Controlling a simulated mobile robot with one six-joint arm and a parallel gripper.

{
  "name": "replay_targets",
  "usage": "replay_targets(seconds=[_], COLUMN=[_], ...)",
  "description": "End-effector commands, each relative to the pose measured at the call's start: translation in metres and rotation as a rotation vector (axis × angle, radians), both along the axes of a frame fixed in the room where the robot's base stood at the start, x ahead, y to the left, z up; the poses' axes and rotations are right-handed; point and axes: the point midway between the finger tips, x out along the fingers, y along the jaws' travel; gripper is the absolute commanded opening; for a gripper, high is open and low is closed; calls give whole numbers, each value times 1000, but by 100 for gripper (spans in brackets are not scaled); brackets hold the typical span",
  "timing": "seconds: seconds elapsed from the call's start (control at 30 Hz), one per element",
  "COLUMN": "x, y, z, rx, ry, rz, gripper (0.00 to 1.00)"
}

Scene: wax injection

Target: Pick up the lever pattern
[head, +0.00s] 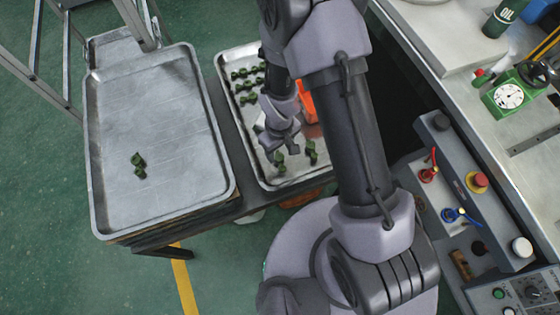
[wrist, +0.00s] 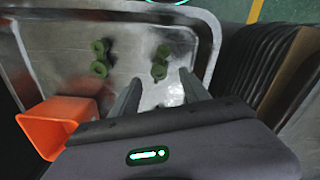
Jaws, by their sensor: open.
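Small dark green lever patterns lie in the right metal tray (head: 226,90). One lever pattern (head: 280,162) is by my gripper (head: 280,149), and another lever pattern (head: 311,152) lies just to its right. In the wrist view, one lever pattern (wrist: 160,62) lies ahead of the gap between the open fingers of my gripper (wrist: 158,80). The other lever pattern (wrist: 100,58) is to the left, outside the fingers. My gripper is empty and pointed down into the tray. I cannot tell its exact height.
Several more lever patterns (head: 247,84) stand in rows at the tray's far end. An orange bin (head: 308,102) is partly hidden behind my arm. The left tray (head: 150,100) holds a single green pattern (head: 139,164) and is mostly bare. A control panel (head: 470,190) stands at right.

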Motion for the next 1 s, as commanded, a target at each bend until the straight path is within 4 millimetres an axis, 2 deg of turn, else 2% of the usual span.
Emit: replay_targets(seconds=[0.13, 0.3, 0.37, 0.53, 0.8, 1.0], x=[3, 6, 6, 7, 7, 7], y=[1, 2, 2, 2, 2, 2], z=[-17, -52, -56, -53, -53, -53], rx=[0, 0, -1, 0, 0, 0], ry=[0, 2, 1, 0, 0, 0], rz=[-1, -1, -1, -1, -2, -2], gripper=[54, 54, 54, 54, 1, 0])
